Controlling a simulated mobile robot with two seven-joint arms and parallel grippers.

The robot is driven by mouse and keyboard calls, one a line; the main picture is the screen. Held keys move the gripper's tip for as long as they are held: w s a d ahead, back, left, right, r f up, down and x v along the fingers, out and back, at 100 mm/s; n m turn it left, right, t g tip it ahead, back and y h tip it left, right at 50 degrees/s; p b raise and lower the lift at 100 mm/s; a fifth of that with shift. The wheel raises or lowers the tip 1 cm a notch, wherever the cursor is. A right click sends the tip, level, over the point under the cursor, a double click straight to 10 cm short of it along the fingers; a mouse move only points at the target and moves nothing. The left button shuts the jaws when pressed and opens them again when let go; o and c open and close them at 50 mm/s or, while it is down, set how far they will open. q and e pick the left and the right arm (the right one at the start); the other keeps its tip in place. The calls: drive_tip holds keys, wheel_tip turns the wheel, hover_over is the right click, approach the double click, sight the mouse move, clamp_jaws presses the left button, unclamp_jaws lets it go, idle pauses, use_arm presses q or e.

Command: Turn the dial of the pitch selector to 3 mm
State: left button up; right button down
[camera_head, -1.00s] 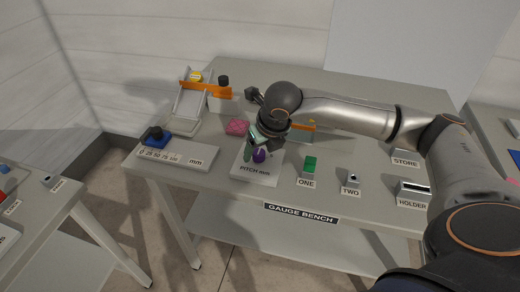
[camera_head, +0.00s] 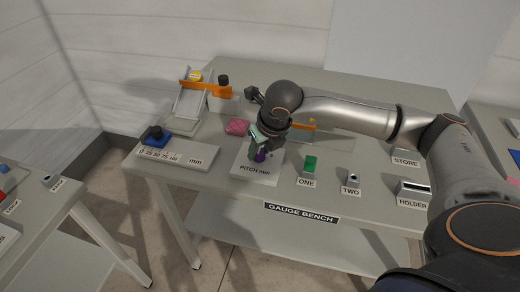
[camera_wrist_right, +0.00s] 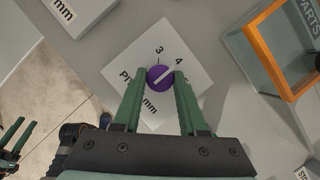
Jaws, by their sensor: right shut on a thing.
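The pitch selector is a white plate (camera_head: 250,171) marked "PITCH mm" on the bench, with a purple dial (camera_head: 260,156). In the right wrist view the purple dial (camera_wrist_right: 160,78) has a white pointer line. The line slants up and right, towards the 4 mark (camera_wrist_right: 179,60) rather than the 3 mark (camera_wrist_right: 159,50). My right gripper (camera_head: 259,153) is down at the plate. In the right wrist view its green fingers (camera_wrist_right: 160,76) are on both sides of the dial, shut on it. My left gripper (camera_wrist_right: 20,133) shows at the lower left of that view, its fingers apart and empty.
A slide gauge (camera_head: 179,154) with a blue block lies left of the plate. A pink block (camera_head: 237,127) is behind it. A green block (camera_head: 310,163) stands at ONE, right of the plate. A box with an orange rim (camera_wrist_right: 262,35) is at upper right in the wrist view.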

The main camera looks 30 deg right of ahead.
drive_tip(key=shift+d+f+n+b, duration=0.1)
drive_tip(key=shift+n+b, duration=0.2)
drive_tip(key=shift+b, duration=0.05)
drive_tip(key=shift+n+y+b, duration=0.4)
drive_tip(key=shift+n+b, duration=0.2)
drive_tip(key=shift+n, duration=0.1)
drive_tip(key=shift+d+n+y+b, duration=0.1)
drive_tip(key=shift+n+y+b, duration=0.3)
drive_tip(key=shift+n, duration=0.5)
drive_tip(key=shift+n+b, duration=0.3)
drive_tip(key=shift+n, duration=0.4)
use_arm(q)
drive_tip(key=shift+w+d+f, duration=0.3)
drive_tip(key=shift+d+f, duration=0.15)
drive_tip(key=shift+d, duration=0.1)
drive_tip(key=shift+w+d+f, duration=0.3)
drive_tip(key=shift+d+f, duration=0.15)
drive_tip(key=shift+d, duration=0.05)
use_arm(e)
drive_tip(key=shift+w+n+g+y, duration=0.1)
drive_tip(key=shift+n+g+y, duration=0.45)
drive_tip(key=shift+n, duration=1.05)
drive_tip(key=shift+y, duration=0.25)
drive_tip(key=shift+c, duration=2.2)
unclamp_jaws()
use_arm(q)
drive_tip(key=shift+f, duration=0.1)
drive_tip(key=shift+s, duration=0.1)
